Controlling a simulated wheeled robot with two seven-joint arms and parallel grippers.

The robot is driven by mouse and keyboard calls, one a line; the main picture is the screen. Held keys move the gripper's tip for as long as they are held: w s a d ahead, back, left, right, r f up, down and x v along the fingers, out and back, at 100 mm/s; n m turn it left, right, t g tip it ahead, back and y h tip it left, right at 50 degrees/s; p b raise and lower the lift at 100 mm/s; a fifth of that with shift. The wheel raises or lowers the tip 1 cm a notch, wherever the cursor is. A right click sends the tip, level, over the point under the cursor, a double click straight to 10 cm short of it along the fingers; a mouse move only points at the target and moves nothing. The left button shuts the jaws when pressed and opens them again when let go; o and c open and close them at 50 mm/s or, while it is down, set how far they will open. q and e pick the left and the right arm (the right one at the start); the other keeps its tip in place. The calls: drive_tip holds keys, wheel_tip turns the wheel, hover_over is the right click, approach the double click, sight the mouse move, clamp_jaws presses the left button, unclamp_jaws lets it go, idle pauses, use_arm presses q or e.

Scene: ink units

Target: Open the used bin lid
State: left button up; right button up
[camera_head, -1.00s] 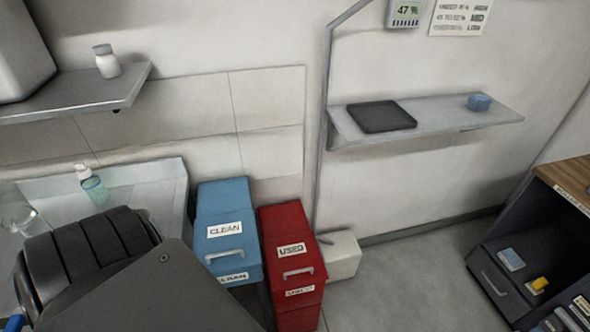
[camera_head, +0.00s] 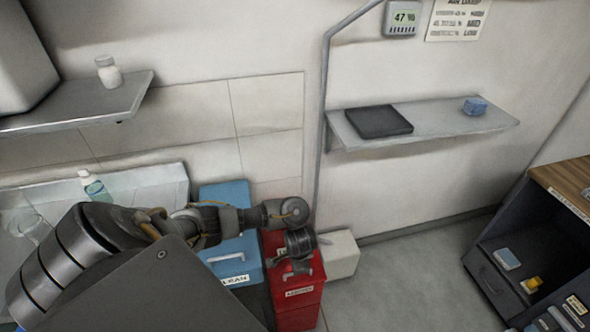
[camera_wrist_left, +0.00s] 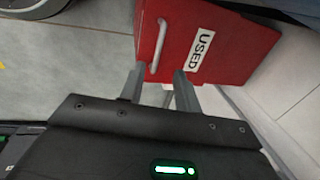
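The red used bin (camera_head: 298,312) stands on the floor beside the blue clean bin (camera_head: 232,260). Its lid looks shut, but my left arm hides much of it in the head view. In the left wrist view the red lid (camera_wrist_left: 235,50) shows its USED label (camera_wrist_left: 201,48) and pale bar handle (camera_wrist_left: 158,48). My left gripper (camera_head: 299,250) is over the red bin. In the left wrist view its fingers (camera_wrist_left: 158,84) are apart, with the handle's near end showing between them. I cannot tell whether they touch it. My right gripper is not in view.
A white box (camera_head: 341,252) stands right of the red bin. A wall shelf (camera_head: 440,128) holds a dark tray (camera_head: 379,120). The sink counter (camera_head: 150,183) is at left, a dark cabinet (camera_head: 500,270) at right. Open floor lies between bin and cabinet.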

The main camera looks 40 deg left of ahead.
use_arm(q)
drive_tip(key=b, duration=0.5)
hover_over(295, 279)
drive_tip(key=x, duration=0.3)
drive_tip(key=d+x, duration=0.1)
drive_tip(key=x, duration=0.1)
drive_tip(key=s+x, duration=0.1)
drive_tip(key=x, duration=0.2)
drive_tip(key=shift+d+f, duration=0.3)
drive_tip(key=shift+f, duration=0.2)
drive_tip(key=shift+a+f, duration=0.1)
drive_tip(key=shift+f, duration=0.45)
drive_tip(key=shift+c, duration=0.3)
clamp_jaws()
